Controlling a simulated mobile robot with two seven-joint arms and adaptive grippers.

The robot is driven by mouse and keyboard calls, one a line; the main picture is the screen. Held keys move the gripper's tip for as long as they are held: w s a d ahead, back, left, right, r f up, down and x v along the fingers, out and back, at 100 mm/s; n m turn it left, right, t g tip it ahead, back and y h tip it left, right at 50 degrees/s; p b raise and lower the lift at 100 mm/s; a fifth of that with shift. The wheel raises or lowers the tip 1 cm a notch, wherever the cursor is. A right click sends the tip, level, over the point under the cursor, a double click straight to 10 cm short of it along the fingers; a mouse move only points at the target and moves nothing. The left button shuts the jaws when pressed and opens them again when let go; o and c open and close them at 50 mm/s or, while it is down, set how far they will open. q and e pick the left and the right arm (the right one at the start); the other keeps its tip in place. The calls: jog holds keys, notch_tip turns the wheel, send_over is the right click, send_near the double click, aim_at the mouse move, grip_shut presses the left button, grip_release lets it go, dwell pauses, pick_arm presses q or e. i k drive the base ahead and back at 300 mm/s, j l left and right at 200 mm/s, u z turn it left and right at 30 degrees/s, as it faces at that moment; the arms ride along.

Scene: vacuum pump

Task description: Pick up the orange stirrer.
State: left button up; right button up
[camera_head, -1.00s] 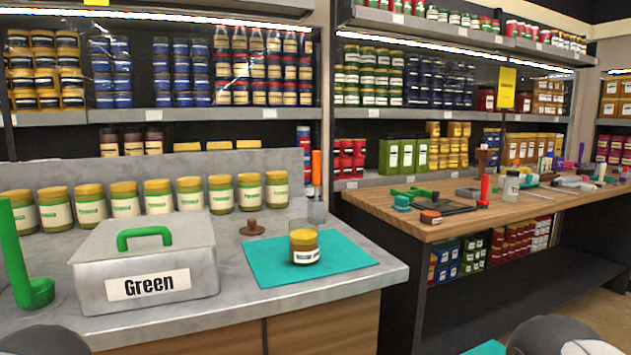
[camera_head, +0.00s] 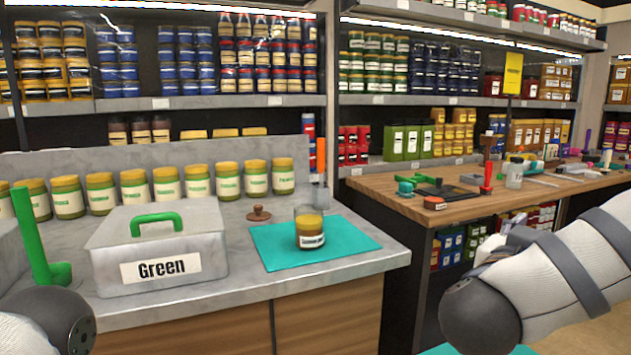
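The orange stirrer (camera_head: 321,155) stands upright at the back right corner of the grey counter, with its orange handle on top. Its lower end is in or behind a small grey metallic piece (camera_head: 319,192), and I cannot tell which. My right arm comes in from the right, in front of the wooden table. What seems to be my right gripper (camera_head: 508,243) is partly hidden behind the arm, well to the right of the stirrer, and its fingers are unclear. My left gripper is not in view; only a dark joint of my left arm shows at the lower left.
A metal box labelled Green (camera_head: 160,247), a green ladle (camera_head: 35,240), a row of jars (camera_head: 197,182) and a brown stopper (camera_head: 259,213) are on the counter. A glass jar (camera_head: 309,229) stands on a teal mat (camera_head: 272,257). A wooden table (camera_head: 465,213) holds tools.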

aim_at(321, 142)
jog(key=i+u, duration=0.35)
jog(key=i+l+u, duration=0.1)
jog(key=i+u, duration=0.3)
jog(key=i+l+u, duration=0.5)
jog(key=l, duration=0.25)
jog(key=k+j, duration=0.05)
